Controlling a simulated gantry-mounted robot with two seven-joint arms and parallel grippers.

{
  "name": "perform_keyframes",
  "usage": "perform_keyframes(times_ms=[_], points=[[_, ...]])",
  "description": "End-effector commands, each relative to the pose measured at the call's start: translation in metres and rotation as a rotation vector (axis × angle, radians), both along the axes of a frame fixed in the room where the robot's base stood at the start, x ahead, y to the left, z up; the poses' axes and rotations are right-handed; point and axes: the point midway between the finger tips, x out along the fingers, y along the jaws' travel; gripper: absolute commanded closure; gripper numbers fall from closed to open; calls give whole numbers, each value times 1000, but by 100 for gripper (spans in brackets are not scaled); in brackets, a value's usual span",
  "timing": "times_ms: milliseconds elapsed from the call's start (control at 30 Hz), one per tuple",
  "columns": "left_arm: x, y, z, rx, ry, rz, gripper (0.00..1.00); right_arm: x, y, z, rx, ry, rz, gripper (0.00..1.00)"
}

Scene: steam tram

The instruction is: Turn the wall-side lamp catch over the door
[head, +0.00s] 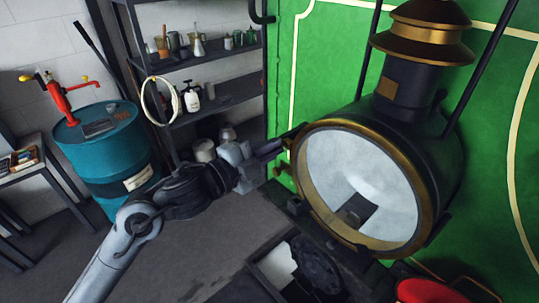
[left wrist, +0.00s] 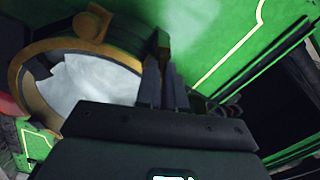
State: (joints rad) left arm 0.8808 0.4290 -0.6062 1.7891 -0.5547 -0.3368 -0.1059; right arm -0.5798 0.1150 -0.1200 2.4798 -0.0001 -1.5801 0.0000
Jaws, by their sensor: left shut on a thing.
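The large round lamp (head: 425,150) has a black body and a brass-rimmed door (head: 312,200) with a pale glass face, which also shows in the left wrist view (left wrist: 85,85). The door sits against the lamp front. My left gripper (head: 292,139) reaches the rim's left edge, on the side of the green panel. Its dark fingers (left wrist: 160,80) are close together and shut on the wall-side catch, which they largely hide. In the left wrist view a brass tab (left wrist: 91,24) stands on the rim. My right gripper is not in view.
The green panel (head: 285,75) stands close behind the lamp. A dark shelf (head: 235,92) with bottles and jars, and a teal drum (head: 105,150) with a red pump (head: 60,95), stand at the left. A red object (head: 430,291) lies below the lamp. Floor between is clear.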

Motion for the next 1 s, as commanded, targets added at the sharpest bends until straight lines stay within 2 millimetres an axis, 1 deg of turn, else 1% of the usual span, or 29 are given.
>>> perform_keyframes(times_ms=[33,100,400,633,1000], points=[[0,0,-4,30,-36,-1,100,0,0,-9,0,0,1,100],[0,0,-5,70,-81,0,100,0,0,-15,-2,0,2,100],[-1,0,-6,204,-235,0,100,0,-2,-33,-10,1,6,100],[-1,0,-5,259,-296,0,100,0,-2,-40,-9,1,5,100],[-1,-1,-4,277,-317,0,100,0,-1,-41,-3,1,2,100]])
